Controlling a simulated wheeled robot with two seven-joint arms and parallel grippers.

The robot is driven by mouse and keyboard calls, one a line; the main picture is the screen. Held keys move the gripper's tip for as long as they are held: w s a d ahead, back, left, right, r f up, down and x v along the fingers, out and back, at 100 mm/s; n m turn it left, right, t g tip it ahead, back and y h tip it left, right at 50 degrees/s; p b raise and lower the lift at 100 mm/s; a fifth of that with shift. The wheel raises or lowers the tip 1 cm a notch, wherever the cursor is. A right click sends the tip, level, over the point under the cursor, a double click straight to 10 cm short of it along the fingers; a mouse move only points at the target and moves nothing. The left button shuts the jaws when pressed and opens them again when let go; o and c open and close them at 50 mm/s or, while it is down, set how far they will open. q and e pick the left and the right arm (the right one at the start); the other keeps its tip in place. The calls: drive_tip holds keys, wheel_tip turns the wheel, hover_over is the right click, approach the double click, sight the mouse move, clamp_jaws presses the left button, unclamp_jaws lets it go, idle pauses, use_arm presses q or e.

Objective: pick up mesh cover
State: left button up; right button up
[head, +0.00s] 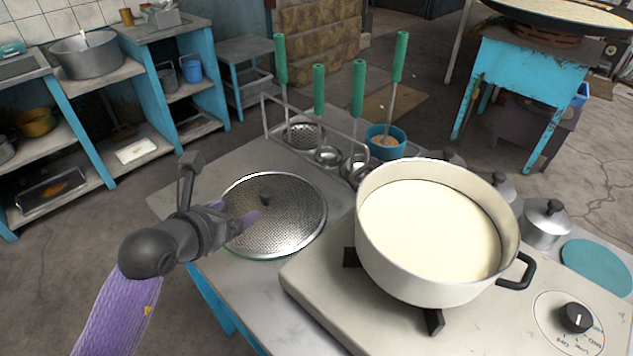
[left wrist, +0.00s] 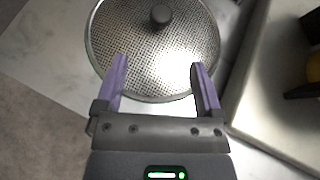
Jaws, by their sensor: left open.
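The mesh cover (head: 290,222) is a round, silvery perforated disc with a dark knob (head: 266,198) at its middle. It lies flat on the grey counter, left of the stove. It also shows in the left wrist view (left wrist: 130,50), with its knob (left wrist: 160,15) near the top edge. My left gripper (head: 237,214) is over the left part of the cover, short of the knob. In the left wrist view its two purple fingers (left wrist: 160,82) are spread apart with nothing between them, over the cover's near rim. My right gripper is not in view.
A white pot of milk (head: 372,262) sits on the stove (head: 310,275) right of the cover. A wire rack with green-handled utensils (head: 358,90) stands behind the cover. A blue bowl (head: 385,142) and lidded metal pots (head: 545,222) stand farther right. Counter left of the cover is clear.

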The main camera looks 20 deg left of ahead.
sight(265, 194)
use_arm(q)
drive_tip(key=b+x, duration=0.4)
drive_tip(key=x, duration=0.5)
drive_tip(key=shift+w+d, duration=0.1)
drive_tip(key=shift+w, duration=0.5)
drive_tip(key=shift+r, duration=0.1)
drive_tip(key=c, duration=0.7)
clamp_jaws()
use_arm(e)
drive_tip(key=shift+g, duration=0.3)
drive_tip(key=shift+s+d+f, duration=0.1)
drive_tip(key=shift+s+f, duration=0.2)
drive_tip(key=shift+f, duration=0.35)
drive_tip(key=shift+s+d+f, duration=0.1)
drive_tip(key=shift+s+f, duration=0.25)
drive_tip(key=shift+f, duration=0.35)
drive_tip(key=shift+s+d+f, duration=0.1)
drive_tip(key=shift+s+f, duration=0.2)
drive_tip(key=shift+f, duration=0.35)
